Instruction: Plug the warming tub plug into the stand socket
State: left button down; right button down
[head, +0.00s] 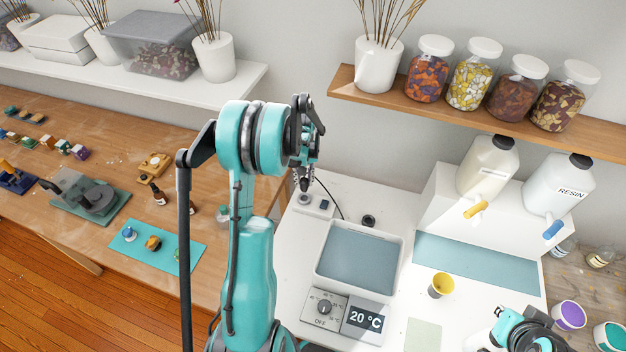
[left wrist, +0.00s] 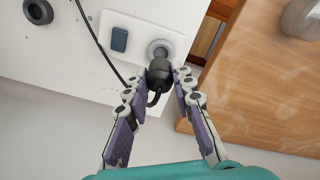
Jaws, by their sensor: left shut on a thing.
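The black warming tub plug (left wrist: 159,74) is held between the fingers of my left gripper (left wrist: 160,82), which is shut on it; its cord curls below it. The plug's front end overlaps the near edge of the round grey stand socket (left wrist: 160,48) in the left wrist view. I cannot tell whether it is seated. In the head view my left gripper (head: 306,180) is just above the socket (head: 304,199), largely hiding the plug. The warming tub (head: 318,272) stands to the right. My right gripper (head: 500,322) is partly in view at the bottom right; its fingers are unclear.
A dark blue switch (left wrist: 119,39) sits beside the socket. A black ring (head: 369,221) is on the white table behind the tub. A yellow cup (head: 440,285) and resin bottles (head: 557,188) are to the right. The wooden bench (head: 110,262) is at left.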

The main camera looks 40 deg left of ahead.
aim_at(304, 187)
pick_arm(q)
jog(key=shift+a, duration=0.15)
jog(key=shift+f+b, duration=0.25)
jog(key=shift+b, duration=0.25)
jog(key=shift+f+b, duration=1.6)
jog(key=shift+f, duration=0.25)
